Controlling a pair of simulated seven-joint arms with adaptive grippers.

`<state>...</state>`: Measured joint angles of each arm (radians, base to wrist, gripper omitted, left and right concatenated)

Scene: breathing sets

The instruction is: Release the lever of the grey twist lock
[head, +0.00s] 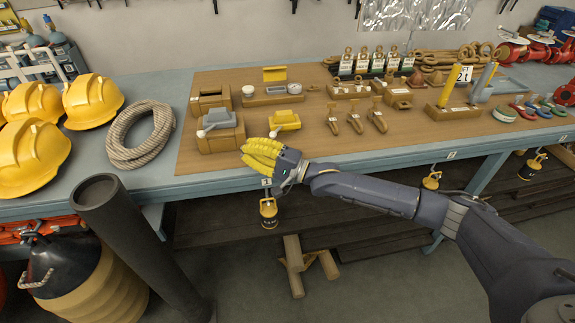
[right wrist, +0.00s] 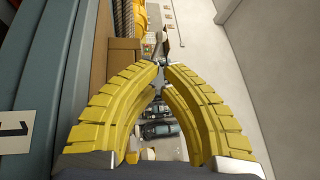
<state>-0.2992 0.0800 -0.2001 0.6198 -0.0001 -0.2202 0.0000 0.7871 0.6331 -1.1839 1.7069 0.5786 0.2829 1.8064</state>
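The grey twist lock (head: 219,117) sits on a wooden block (head: 222,141) near the front edge of the bench board. A small pale knob, perhaps its lever end, shows at its lower left. My right gripper (head: 248,152) is at the bench's front edge, just right of and in front of that block, with its yellow fingers pointing left. In the right wrist view its fingertips (right wrist: 161,66) come together with nothing clearly between them. A yellow lock (head: 285,120) sits just behind the gripper. My left gripper is not in view.
A coiled rope (head: 141,134) and yellow helmets (head: 92,99) lie to the left. A dark upright tube (head: 125,225) stands in front of the bench. Other fittings, including an upright yellow post (head: 449,85), stand on the board (head: 310,152). Small yellow-black items hang below the front edge.

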